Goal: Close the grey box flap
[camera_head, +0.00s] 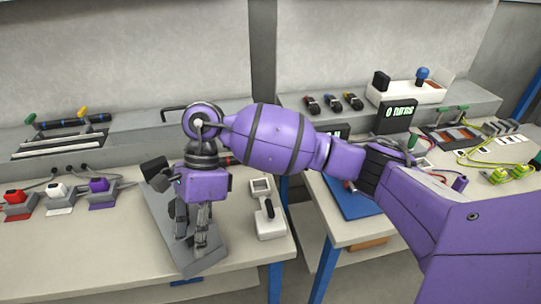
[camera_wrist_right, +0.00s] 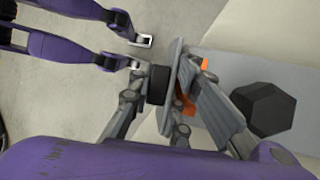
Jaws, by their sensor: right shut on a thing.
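The grey box (camera_head: 205,262) is a long grey unit at the front of the left bench, partly hidden by my right gripper. My right gripper (camera_head: 190,238) points down over its front part. In the right wrist view the right gripper (camera_wrist_right: 175,92) is shut on a thin grey plate, which looks like the flap (camera_wrist_right: 173,65). A ridged grey panel (camera_wrist_right: 222,112) and orange parts (camera_wrist_right: 186,98) show beside the fingers. A black hexagonal knob (camera_wrist_right: 264,108) stands on the grey surface; it also shows at the unit's back in the head view (camera_head: 155,170).
Red (camera_head: 16,198), white (camera_head: 57,190) and purple (camera_head: 99,186) connectors sit in holders to the left. A white switch box (camera_head: 269,222) stands close on the right. A gap separates the two benches. Bare bench lies at the front left.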

